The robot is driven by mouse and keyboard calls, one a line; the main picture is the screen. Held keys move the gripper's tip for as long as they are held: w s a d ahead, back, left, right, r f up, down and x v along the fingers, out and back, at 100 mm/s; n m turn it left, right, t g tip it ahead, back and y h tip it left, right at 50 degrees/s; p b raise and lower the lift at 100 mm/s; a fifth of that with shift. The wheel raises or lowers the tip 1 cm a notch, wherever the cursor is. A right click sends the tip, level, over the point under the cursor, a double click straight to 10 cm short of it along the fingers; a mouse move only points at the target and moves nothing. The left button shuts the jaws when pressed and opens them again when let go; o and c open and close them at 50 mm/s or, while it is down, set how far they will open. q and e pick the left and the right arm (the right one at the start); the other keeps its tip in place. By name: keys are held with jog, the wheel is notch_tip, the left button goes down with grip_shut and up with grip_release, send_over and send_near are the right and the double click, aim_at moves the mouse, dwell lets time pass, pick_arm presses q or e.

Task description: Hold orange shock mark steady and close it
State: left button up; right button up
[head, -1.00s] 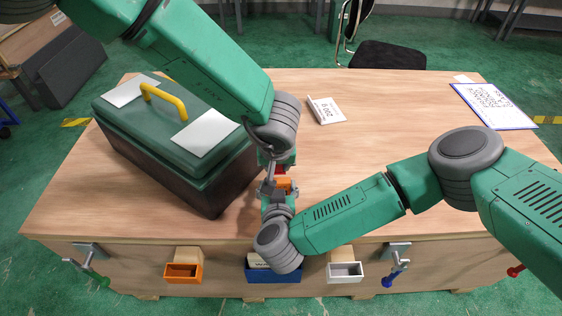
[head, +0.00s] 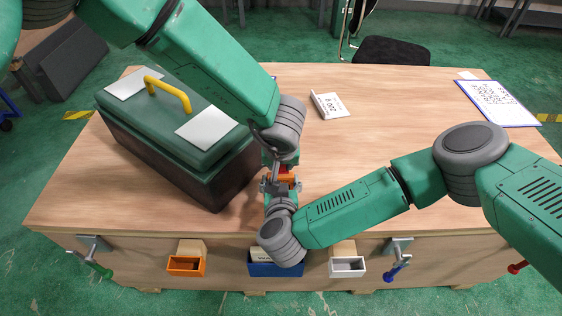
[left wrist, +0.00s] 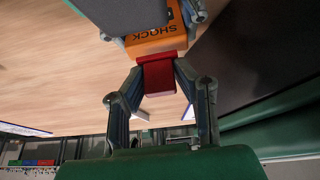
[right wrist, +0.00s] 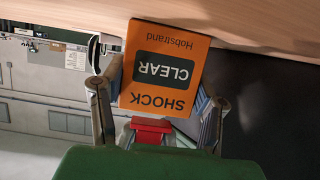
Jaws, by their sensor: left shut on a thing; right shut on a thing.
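The orange shock mark (head: 288,180) is above the table near its front edge, between my two grippers. The right wrist view shows its orange face (right wrist: 165,68) with a dark CLEAR panel and the words SHOCK and Hobstrand, upside down there. My right gripper (right wrist: 158,100) is shut on the orange mark, a finger at each side. A red piece (left wrist: 158,75) lies against the mark's edge. My left gripper (left wrist: 160,72) is shut on this red piece, facing my right gripper. In the head view the wrists and fingers hide much of the mark.
A green toolbox (head: 178,135) with a yellow handle stands left of the grippers. An orange bin (head: 186,265), a blue bin (head: 274,269) and a white bin (head: 347,266) hang at the table front.

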pick_arm(q)
jog(key=shift+d+f, duration=0.1)
jog(key=shift+d, duration=0.05)
pick_arm(e)
jog(key=shift+d, duration=0.15)
pick_arm(q)
jog(key=shift+d+f, duration=0.25)
pick_arm(e)
jog(key=shift+d, duration=0.25)
pick_arm(q)
jog(key=shift+a+f, duration=0.2)
jog(key=shift+f, duration=0.1)
pick_arm(e)
jog(key=shift+a, duration=0.2)
pick_arm(q)
jog(key=o, duration=0.8)
jog(key=v, duration=1.2)
